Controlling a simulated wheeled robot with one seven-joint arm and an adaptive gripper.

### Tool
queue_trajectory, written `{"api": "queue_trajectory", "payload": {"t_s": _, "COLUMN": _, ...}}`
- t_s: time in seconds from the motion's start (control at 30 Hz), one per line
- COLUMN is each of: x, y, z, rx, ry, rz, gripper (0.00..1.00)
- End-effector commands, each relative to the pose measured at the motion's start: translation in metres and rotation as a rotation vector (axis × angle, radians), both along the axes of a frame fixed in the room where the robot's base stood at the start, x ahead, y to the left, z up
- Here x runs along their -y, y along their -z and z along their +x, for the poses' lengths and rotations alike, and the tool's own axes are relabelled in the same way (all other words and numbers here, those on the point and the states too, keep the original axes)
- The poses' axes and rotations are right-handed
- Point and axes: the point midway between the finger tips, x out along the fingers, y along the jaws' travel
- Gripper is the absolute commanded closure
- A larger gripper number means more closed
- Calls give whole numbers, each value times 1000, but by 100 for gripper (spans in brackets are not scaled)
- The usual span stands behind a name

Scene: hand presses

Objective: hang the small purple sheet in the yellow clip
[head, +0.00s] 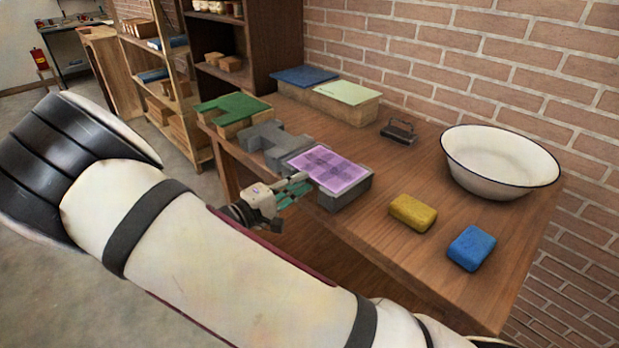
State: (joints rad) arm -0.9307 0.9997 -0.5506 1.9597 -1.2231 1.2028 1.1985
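The purple sheet (330,167) lies flat on top of a grey block (345,197) near the table's front edge, with darker square shading across it. My gripper (303,182) is at the left front side of this block, close to the sheet's near left edge. Its fingers point right toward the block, and teal parts show on them. At this size I cannot tell whether the fingers are apart or touch the sheet. I see no yellow clip in this view.
A yellow block (413,212), a blue block (471,248) and a white basin (499,162) stand at the right. A dark metal object (398,132) lies near the wall. A green sheet (233,108) and a pale green sheet (347,92) lie on blocks behind. My arm covers the foreground.

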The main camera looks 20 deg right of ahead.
Motion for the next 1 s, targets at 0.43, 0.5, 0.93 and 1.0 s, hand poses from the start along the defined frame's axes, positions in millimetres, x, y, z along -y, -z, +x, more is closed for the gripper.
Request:
{"api": "queue_trajectory", "payload": {"t_s": 0.43, "x": 31, "y": 0, "z": 13, "rx": -1, "ry": 1, "rz": 1, "gripper": 84}}
{"api": "queue_trajectory", "payload": {"t_s": 0.5, "x": 32, "y": 0, "z": 13, "rx": 0, "ry": 1, "rz": 1, "gripper": 84}}
{"api": "queue_trajectory", "payload": {"t_s": 0.93, "x": 31, "y": 0, "z": 13, "rx": -1, "ry": 0, "rz": 1, "gripper": 100}}
{"api": "queue_trajectory", "payload": {"t_s": 1.0, "x": 31, "y": 0, "z": 13, "rx": -1, "ry": 0, "rz": 1, "gripper": 100}}
